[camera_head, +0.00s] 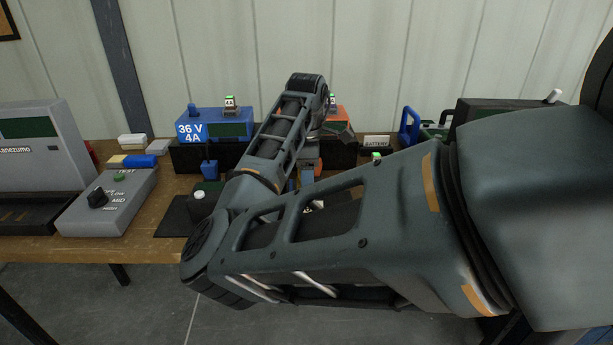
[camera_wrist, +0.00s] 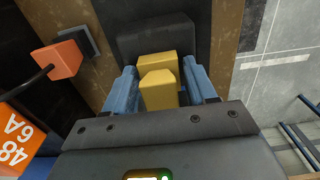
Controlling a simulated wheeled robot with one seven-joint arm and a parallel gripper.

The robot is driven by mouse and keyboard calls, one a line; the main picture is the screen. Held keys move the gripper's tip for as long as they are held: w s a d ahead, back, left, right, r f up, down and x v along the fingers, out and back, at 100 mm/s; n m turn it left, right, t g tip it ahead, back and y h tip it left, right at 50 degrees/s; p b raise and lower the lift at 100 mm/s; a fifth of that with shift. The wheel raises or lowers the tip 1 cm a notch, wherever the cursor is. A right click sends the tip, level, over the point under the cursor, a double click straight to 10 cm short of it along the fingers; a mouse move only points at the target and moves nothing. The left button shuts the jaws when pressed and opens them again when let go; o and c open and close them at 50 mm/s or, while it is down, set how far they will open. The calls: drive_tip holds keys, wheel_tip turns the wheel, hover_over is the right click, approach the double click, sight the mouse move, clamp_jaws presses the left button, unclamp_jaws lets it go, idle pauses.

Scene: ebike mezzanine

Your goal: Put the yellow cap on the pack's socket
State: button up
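The yellow cap (camera_wrist: 158,92) shows in the wrist view as a stepped yellow block. It sits between the two blue fingers of my gripper (camera_wrist: 160,76), which lie close along both sides of it and look shut on it. Behind the cap is a dark flat piece with rounded corners (camera_wrist: 155,38); I cannot tell whether the cap touches it. In the head view my arm hides the cap and most of my gripper; a bit of blue finger (camera_head: 308,174) shows. I cannot make out the pack's socket in either view.
The bench (camera_head: 150,243) holds a blue 36 V charger (camera_head: 213,124), a grey tester (camera_head: 108,203) and a BATTERY sign (camera_head: 376,141). Floor lies beyond the bench edge.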

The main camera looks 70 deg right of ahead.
drive_tip(key=o, duration=0.3)
wheel_tip(320, 180, up, 8)
drive_tip(key=shift+f+p, duration=0.1)
drive_tip(key=shift+p, duration=0.45)
drive_tip(key=shift+r+p, duration=1.15)
drive_tip(key=shift+p, duration=0.35)
drive_tip(key=shift+r, duration=1.9)
drive_tip(key=shift+s, duration=0.1)
